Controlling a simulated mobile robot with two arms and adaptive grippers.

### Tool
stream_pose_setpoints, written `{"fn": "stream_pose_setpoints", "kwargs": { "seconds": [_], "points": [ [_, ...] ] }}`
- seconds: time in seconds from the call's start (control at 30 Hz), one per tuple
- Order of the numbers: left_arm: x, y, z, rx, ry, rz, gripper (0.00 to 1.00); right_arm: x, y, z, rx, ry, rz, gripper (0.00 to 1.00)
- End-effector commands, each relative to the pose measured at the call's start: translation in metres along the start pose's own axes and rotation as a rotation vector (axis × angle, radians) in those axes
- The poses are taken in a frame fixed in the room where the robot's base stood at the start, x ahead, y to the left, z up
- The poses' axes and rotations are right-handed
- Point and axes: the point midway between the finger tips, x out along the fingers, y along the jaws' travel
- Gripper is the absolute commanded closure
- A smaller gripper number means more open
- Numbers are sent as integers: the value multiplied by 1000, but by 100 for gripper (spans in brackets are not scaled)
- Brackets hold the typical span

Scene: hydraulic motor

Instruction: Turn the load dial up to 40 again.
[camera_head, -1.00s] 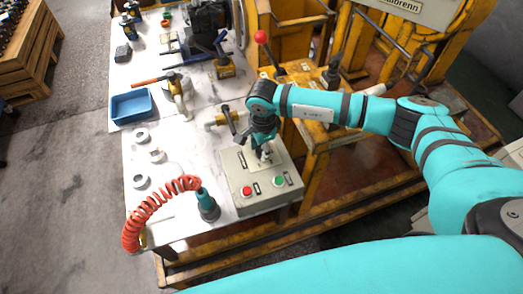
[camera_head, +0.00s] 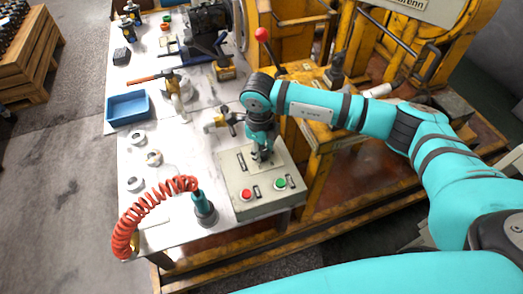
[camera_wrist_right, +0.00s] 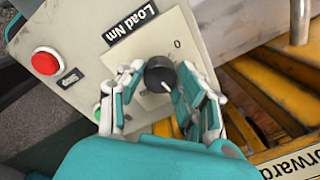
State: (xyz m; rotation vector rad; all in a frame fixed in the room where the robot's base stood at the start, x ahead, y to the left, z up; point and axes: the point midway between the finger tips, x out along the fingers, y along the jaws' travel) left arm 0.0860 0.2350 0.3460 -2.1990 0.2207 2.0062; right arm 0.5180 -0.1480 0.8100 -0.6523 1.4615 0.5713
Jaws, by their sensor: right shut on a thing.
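The load dial (camera_wrist_right: 160,73) is a round black knob with a white pointer line, on a pale plate labelled "Load Nm" on the grey control box (camera_head: 238,206). In the right wrist view a "0" mark shows near the dial, and the pointer faces toward the bottom of the picture. Other scale numbers are hidden or out of view. My right gripper (camera_wrist_right: 160,90) has a finger on each side of the dial and is shut on it. In the head view the right gripper (camera_head: 262,154) is over the box and hides the dial. My left gripper is not in view.
The box also carries a red button (camera_head: 246,194) and a green button (camera_head: 280,183). A teal tool (camera_head: 204,208) with a coiled red hose stands left of the box. A blue tray (camera_head: 128,106) and several rings lie on the table. A yellow machine stands behind.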

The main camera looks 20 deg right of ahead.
Motion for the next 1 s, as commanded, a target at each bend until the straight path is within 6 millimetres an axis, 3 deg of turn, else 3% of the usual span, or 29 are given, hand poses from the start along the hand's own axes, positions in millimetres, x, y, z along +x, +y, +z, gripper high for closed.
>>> {"fn": "stream_pose_setpoints", "kwargs": {
  "seconds": [0.33, 0.87, 0.9, 1.0],
  "points": [
    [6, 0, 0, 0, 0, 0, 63, -1, -1, 1, 140, 4, -2, 97],
    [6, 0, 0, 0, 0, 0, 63, -2, -1, 1, 163, 5, -2, 97],
    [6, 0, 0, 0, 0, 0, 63, -2, -1, 1, 163, 5, -2, 62],
    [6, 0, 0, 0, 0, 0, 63, -1, -1, 1, 162, 6, -1, 49]
  ]
}}
